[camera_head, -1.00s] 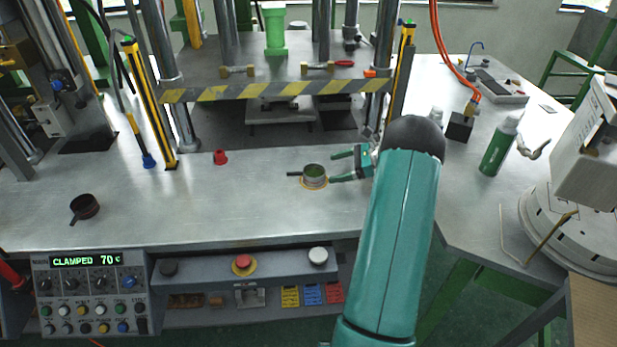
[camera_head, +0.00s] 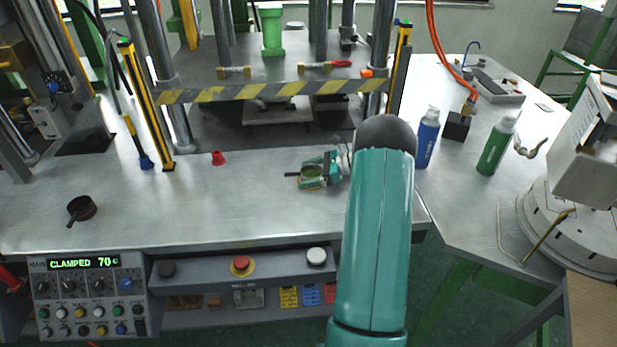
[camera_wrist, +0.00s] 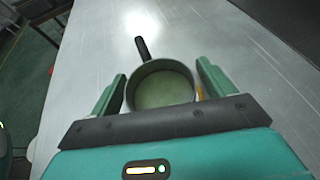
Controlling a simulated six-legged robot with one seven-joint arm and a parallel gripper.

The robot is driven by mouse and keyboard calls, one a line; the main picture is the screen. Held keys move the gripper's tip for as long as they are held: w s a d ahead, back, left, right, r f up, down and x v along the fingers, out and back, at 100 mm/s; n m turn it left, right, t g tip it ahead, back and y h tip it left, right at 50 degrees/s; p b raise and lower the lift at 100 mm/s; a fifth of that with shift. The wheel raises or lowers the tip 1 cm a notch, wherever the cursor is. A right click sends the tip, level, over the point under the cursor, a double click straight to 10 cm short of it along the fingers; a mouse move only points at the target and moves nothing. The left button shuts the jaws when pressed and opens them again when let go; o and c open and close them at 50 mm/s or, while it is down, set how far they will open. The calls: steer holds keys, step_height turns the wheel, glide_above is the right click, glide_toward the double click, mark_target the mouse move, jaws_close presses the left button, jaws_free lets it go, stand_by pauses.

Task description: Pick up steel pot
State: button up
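The steel pot (camera_head: 312,171) is a small round pot with a dark handle pointing left, standing on the metal bench in the head view. In the wrist view the pot (camera_wrist: 162,90) shows a greenish inside, and its dark handle points away from my gripper. My gripper (camera_head: 313,169) is at the pot, with a finger on each side of it. In the wrist view my gripper (camera_wrist: 160,88) is open around the pot, with a narrow gap at each finger. Part of the pot's near side is hidden by my gripper's palm.
A red cup (camera_head: 218,158) sits behind. A blue bottle (camera_head: 427,138) and a green bottle (camera_head: 496,146) stand at right. A striped press bar (camera_head: 275,91) spans the back.

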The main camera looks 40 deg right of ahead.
steer(key=c, duration=1)
steer(key=shift+r, duration=0.1)
